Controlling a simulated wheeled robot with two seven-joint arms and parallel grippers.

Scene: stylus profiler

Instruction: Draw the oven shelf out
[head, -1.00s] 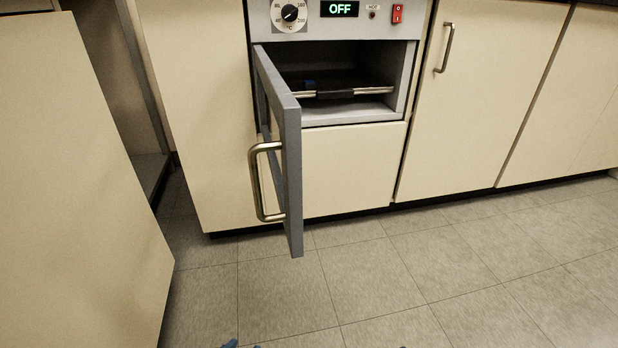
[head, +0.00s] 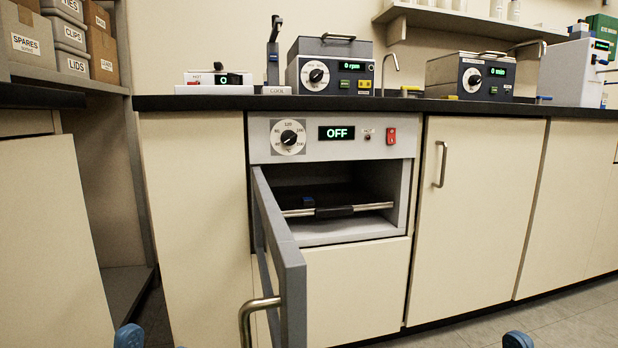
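The oven (head: 270,147) is built in under the bench, with a dial and a display reading OFF. Its grey door (head: 292,275) stands open, swung out on its left side, with a metal bar handle (head: 247,318). Inside, the oven shelf (head: 373,206) shows a metal front rail with a dark grip (head: 334,211) in the middle. The shelf sits inside the cavity, and a small dark blue item (head: 308,201) appears on it. Blue parts show at the bottom edge, left and right; they seem to be mine, but no gripper fingers can be made out.
The black bench top (head: 420,104) above carries several instruments. A cupboard door (head: 480,205) with a handle is right of the oven. A shelf unit with boxes (head: 30,42) stands at left. Floor (head: 470,335) in front at right looks clear.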

